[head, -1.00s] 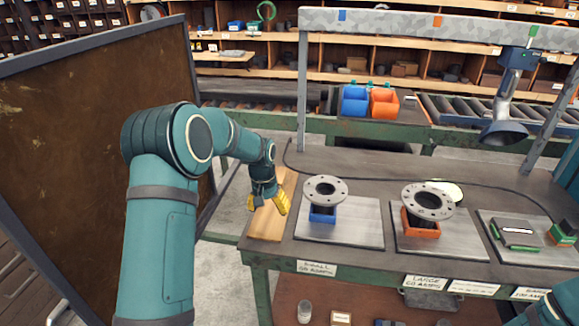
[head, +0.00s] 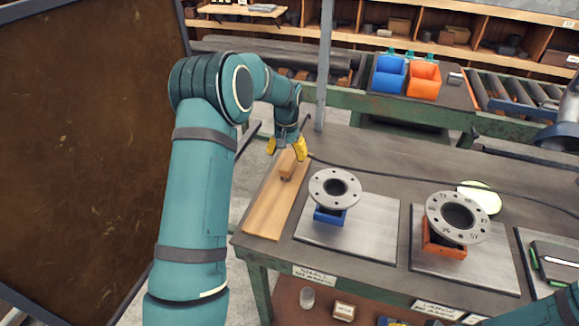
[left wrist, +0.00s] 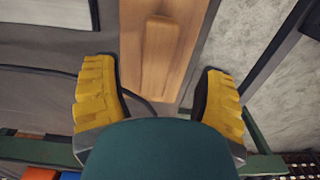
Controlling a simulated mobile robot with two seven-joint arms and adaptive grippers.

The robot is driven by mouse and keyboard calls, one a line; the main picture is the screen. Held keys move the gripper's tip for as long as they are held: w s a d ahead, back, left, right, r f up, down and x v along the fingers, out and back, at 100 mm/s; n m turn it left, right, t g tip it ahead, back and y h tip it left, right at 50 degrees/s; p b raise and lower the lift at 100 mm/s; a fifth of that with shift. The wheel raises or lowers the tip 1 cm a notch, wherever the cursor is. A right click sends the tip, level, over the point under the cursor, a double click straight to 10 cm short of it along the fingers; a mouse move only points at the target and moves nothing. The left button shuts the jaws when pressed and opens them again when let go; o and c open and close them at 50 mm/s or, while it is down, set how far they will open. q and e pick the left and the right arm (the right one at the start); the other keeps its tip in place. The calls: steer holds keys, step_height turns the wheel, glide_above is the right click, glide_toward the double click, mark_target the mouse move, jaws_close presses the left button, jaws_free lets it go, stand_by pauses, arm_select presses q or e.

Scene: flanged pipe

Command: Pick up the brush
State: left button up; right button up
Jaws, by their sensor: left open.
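The brush (head: 287,168) looks like a small light-wood block, lying on a wooden board (head: 264,214) at the left end of the workbench. In the left wrist view its long rounded wooden back (left wrist: 160,52) lies on the board, ahead of and between my fingers; bristles do not show. My left gripper (head: 286,149) has yellow fingers and is open, at the far end of the brush in the head view. The fingers are spread wide, with nothing between them. Whether they are above bench height by much I cannot tell. My right gripper is out of view.
Right of the board, a grey flange (head: 335,188) sits on a blue block over a metal plate (head: 375,236). A larger flange (head: 457,217) sits on an orange block. A black cable (head: 375,174) crosses the bench behind them. A brown panel (head: 80,150) stands left.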

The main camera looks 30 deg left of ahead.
mark_target(289, 161)
arm_select(q)
steer(key=shift+w+f+b, duration=0.25)
steer(key=shift+f, duration=1.5)
steer(key=shift+w+f+b, duration=0.2)
steer(key=shift+f+b, duration=0.05)
steer(key=shift+f, duration=1.45)
jaws_close()
